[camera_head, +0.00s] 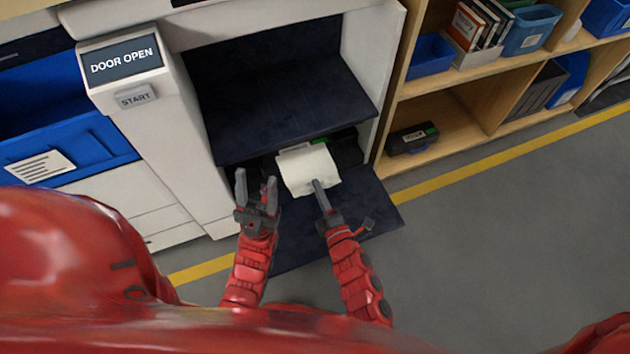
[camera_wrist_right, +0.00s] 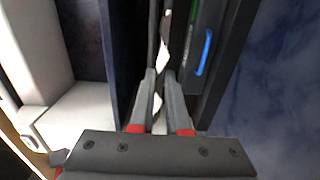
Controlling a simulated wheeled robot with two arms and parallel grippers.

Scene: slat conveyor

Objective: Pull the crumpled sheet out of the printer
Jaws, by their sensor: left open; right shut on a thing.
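The printer (camera_head: 360,65) stands with its front door (camera_head: 355,215) folded down, and its screen reads "DOOR OPEN". The white sheet (camera_head: 308,168) curves out of the dark opening above the door. My right gripper (camera_head: 317,184) is shut on the sheet's near edge. In the right wrist view the sheet (camera_wrist_right: 158,104) shows as a thin white strip at the fingers of that gripper (camera_wrist_right: 160,80). My left gripper (camera_head: 256,178) is open and empty, just left of the sheet. The sheet's far end is hidden inside the printer.
A green part (camera_head: 319,141) shows behind the sheet, and a blue handle (camera_wrist_right: 203,52) is close beside my right fingers in the wrist view. A wooden shelf (camera_head: 490,115) with bins stands at the right. The grey floor (camera_head: 510,220) is clear.

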